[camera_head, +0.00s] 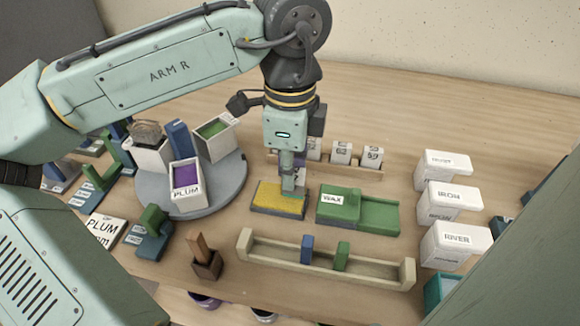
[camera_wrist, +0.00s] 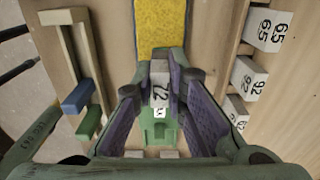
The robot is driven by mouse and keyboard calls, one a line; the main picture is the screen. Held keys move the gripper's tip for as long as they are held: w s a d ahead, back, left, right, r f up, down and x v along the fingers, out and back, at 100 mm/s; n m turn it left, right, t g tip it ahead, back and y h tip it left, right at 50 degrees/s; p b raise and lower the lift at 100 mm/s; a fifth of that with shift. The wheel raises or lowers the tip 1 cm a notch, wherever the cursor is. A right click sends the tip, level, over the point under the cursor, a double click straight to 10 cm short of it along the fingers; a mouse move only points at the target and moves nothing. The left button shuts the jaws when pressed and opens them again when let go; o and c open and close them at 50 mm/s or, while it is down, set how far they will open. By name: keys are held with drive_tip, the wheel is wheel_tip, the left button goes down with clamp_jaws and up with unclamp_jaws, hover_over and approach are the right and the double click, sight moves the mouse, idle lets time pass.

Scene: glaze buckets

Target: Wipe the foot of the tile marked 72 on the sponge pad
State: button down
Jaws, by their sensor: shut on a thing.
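The pale tile marked 72 (camera_wrist: 160,88) is upright between the two fingers of my gripper (camera_wrist: 160,75). My gripper (camera_head: 289,172) is shut on this tile and points down over the right part of the sponge pad (camera_head: 268,197). The pad has a yellow top and a dark base, and its yellow top also fills the upper middle of the wrist view (camera_wrist: 160,20). The tile's lower end is at the pad in the head view. I cannot tell whether its foot touches the sponge.
A green WAX block (camera_head: 360,210) lies right of the pad. A tile rack (camera_head: 370,173) stands behind, a long trough (camera_head: 260,250) in front. The turntable (camera_head: 160,202) with several buckets is at left. White boxes (camera_head: 450,200) line the right.

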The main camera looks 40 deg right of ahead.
drive_tip(key=shift+f, duration=0.55)
idle(0.4)
idle(1.5)
drive_tip(key=shift+w+a+r+p, duration=0.1)
drive_tip(key=shift+w+a+p, duration=0.9)
drive_tip(key=shift+w+a, duration=0.3)
drive_tip(key=shift+d, duration=0.1)
drive_tip(key=shift+d, duration=0.1)
drive_tip(key=shift+s+d+p, duration=0.35)
drive_tip(key=shift+s+d, duration=0.2)
drive_tip(key=shift+s, duration=0.1)
drive_tip(key=shift+s+d, duration=0.1)
drive_tip(key=shift+s+d+p, duration=0.35)
drive_tip(key=shift+s+d, duration=0.1)
drive_tip(key=shift+s, duration=0.1)
